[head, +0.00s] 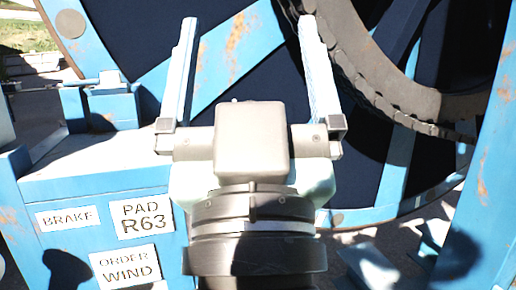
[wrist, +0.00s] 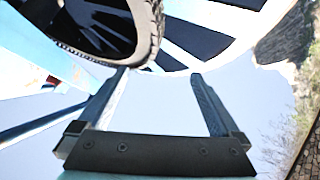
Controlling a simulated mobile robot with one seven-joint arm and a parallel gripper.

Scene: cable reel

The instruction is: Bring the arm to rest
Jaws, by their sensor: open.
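My gripper (head: 251,22) is in the middle of the head view, with its two long fingers spread wide apart and nothing between them. It is raised in front of the blue cable reel (head: 228,52), whose spokes and rim show rust spots. In the wrist view my gripper (wrist: 160,76) is also open and empty, its fingers pointing toward the reel's pale rim (wrist: 200,62). Whether the fingertips touch the reel cannot be told.
A dark toothed ring (head: 365,70) curves at upper right. A blue post (head: 490,170) stands at far right. Rock (wrist: 285,40) shows in the wrist view.

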